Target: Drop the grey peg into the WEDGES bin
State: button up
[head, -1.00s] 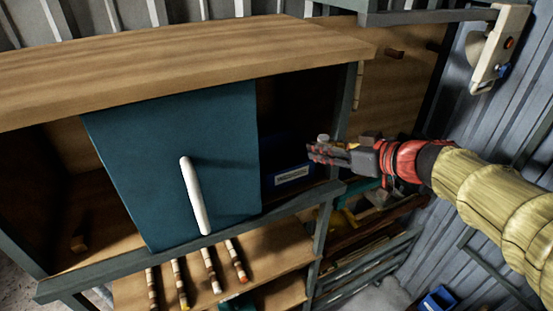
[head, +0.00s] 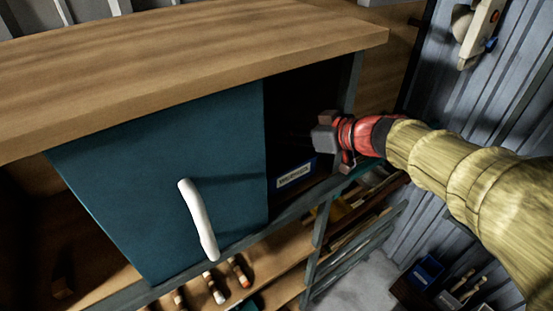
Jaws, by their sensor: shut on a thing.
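A blue bin with a white label (head: 294,176) sits in the dark right opening of the cabinet. Its label is too blurred to read, and much of the bin is in shadow or behind the door edge. My gripper (head: 325,139) is at the mouth of that opening, above and slightly right of the bin's label. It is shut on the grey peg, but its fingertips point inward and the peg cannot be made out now.
A teal door panel (head: 165,185) with a white handle (head: 198,220) covers the cabinet's middle. The wooden top (head: 190,55) overhangs above my gripper, and a frame post (head: 352,85) stands close by. Several rods lie on the shelf below. A blue box (head: 425,271) is low at right.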

jog(key=shift+o, duration=0.2)
notch_tip(320, 180, down, 3)
jog(key=shift+w+a+r+b, duration=0.1)
jog(key=shift+a+b, duration=0.05)
jog(key=shift+b, duration=0.85)
jog(key=shift+f+b, duration=0.8)
jog(key=shift+b, duration=0.45)
jog(key=shift+c, duration=0.2)
jog(key=shift+r, duration=0.1)
jog(key=o, duration=1)
jog(key=shift+o, duration=0.2)
jog(key=v, duration=1.2)
